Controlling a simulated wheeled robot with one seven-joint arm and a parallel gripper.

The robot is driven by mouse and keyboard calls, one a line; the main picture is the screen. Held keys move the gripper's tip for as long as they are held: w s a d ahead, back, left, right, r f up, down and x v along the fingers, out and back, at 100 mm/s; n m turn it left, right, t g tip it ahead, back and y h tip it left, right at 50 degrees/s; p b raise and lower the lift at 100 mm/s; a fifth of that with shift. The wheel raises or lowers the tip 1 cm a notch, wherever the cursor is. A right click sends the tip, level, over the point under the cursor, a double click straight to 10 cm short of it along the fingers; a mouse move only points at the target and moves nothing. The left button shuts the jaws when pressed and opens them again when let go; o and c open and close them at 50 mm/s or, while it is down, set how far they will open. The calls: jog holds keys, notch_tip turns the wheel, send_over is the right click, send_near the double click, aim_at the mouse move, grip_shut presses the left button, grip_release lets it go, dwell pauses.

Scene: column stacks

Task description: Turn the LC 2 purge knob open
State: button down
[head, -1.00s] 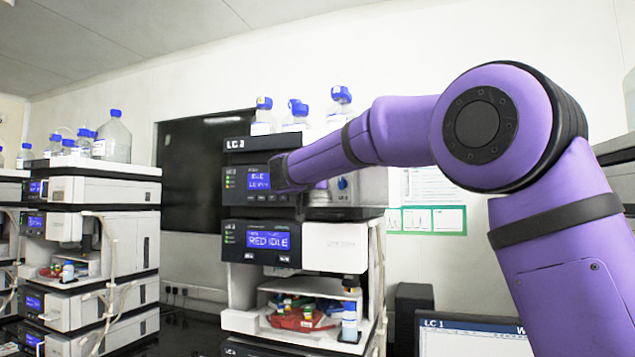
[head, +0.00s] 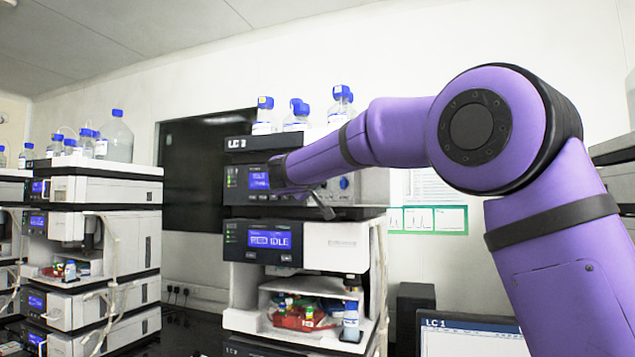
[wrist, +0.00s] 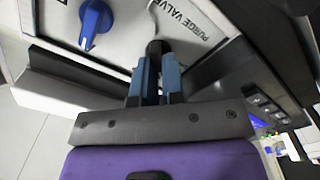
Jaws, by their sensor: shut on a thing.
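The stack in the middle of the head view carries a label that looks like LC 2 (head: 238,143), though its digit is blurred. My gripper (wrist: 156,72) is at the front of its upper module. In the wrist view its two blue fingers are shut on the dark purge knob (wrist: 157,47), beside the "PURGE VALVE" print. The fingers cover much of the knob, so its turn position is hard to read. In the head view my arm hides the knob; a dark slanted edge of my gripper shows below the wrist.
A blue knob (wrist: 95,22) sits on the same panel, left of my gripper; it also shows in the head view (head: 344,183). Blue-capped bottles (head: 343,104) stand on top. A lower module (head: 335,244) juts out below. Another stack (head: 105,190) stands at left, a monitor (head: 470,335) at lower right.

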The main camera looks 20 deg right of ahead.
jog(key=n, duration=0.6)
jog(key=shift+a+f+n, duration=0.15)
jog(key=shift+f+n, duration=0.1)
jog(key=shift+n, duration=0.05)
dwell(0.5)
jog(key=c, duration=1.2)
grip_release()
jog(key=v, duration=1)
jog(key=shift+s+a, duration=0.2)
jog(key=shift+s, duration=0.1)
